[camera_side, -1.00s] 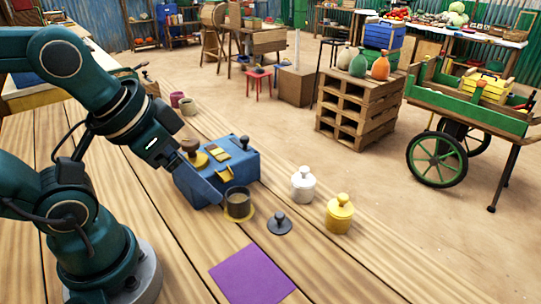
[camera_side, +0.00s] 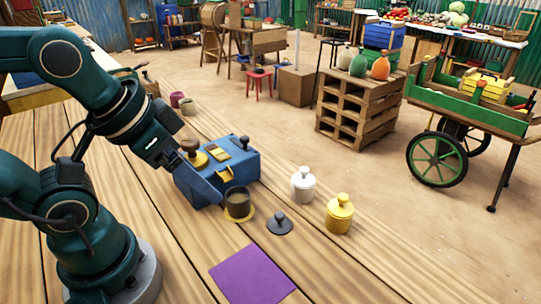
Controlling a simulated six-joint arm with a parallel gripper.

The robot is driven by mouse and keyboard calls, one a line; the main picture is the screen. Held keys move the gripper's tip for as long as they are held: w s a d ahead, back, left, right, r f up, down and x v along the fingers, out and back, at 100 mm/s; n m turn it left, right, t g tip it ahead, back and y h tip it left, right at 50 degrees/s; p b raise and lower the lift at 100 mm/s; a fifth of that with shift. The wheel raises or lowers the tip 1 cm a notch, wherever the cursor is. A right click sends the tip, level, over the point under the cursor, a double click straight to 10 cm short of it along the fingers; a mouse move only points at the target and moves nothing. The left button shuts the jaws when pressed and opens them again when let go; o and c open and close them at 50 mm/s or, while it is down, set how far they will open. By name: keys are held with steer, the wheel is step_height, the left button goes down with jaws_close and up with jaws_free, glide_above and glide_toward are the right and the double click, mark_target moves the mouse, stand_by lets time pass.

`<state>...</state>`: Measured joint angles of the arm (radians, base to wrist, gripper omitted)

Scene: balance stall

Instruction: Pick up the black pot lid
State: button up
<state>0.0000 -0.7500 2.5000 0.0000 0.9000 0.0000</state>
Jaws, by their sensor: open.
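The black pot lid (camera_side: 279,226) lies flat on the wooden table, its round knob pointing up. It is apart from everything around it.
A white lidded pot (camera_side: 303,187) and a yellow lidded pot (camera_side: 339,218) stand right of the lid. A purple square (camera_side: 250,276) lies in front. Bare table lies around the lid's front and right.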

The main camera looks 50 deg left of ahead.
stand_by(0.3)
steer(key=c, duration=0.3)
steer(key=n+g, duration=0.5)
steer(key=g, duration=0.1)
glide_above(280, 214)
step_height(280, 214, down, 9)
steer(key=shift+r, duration=0.1)
steer(key=shift+f, duration=2.55)
